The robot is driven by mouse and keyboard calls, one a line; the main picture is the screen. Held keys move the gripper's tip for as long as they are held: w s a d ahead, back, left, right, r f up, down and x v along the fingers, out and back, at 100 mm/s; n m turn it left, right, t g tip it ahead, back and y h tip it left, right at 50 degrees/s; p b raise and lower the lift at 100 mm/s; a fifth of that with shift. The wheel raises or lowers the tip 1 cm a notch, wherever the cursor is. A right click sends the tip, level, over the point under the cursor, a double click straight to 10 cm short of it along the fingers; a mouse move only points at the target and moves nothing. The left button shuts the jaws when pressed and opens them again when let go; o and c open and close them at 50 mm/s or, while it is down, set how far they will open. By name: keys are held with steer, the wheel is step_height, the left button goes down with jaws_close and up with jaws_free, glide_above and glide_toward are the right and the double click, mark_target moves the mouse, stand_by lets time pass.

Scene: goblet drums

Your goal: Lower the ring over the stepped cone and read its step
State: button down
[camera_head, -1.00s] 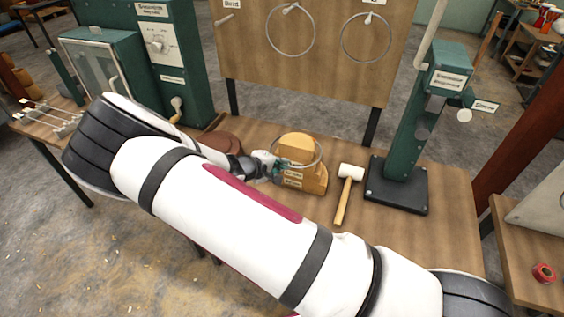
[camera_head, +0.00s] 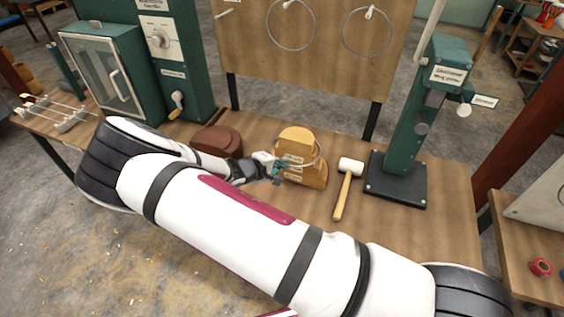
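The stepped cone (camera_head: 296,147) is a pale wooden stepped block with small labels on its front, standing on the workbench. The ring (camera_head: 321,152) is a thin grey hoop around the cone; its right side shows clearest, and the rest is hard to trace against the wood. My gripper (camera_head: 277,168) is at the left front of the cone, close to the ring's left side. The fingers are too small to show whether they are shut on the ring. The label text on the cone is too small to read.
A white-headed mallet (camera_head: 347,187) lies right of the cone, before a green measuring stand (camera_head: 398,190). A round brown block (camera_head: 218,140) is behind my wrist. A board with hanging hoops (camera_head: 315,50) stands behind. Bare bench (camera_head: 400,235) lies at front right.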

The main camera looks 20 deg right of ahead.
steer(key=shift+f, duration=0.1)
steer(key=shift+f, duration=1.35)
steer(key=shift+f+h, duration=0.1)
steer(key=shift+h, duration=0.2)
steer(key=shift+f, duration=0.9)
steer(key=c, duration=1.8)
jaws_free()
steer(key=o, duration=0.6)
steer(key=shift+c, duration=0.2)
steer(key=shift+a, duration=0.1)
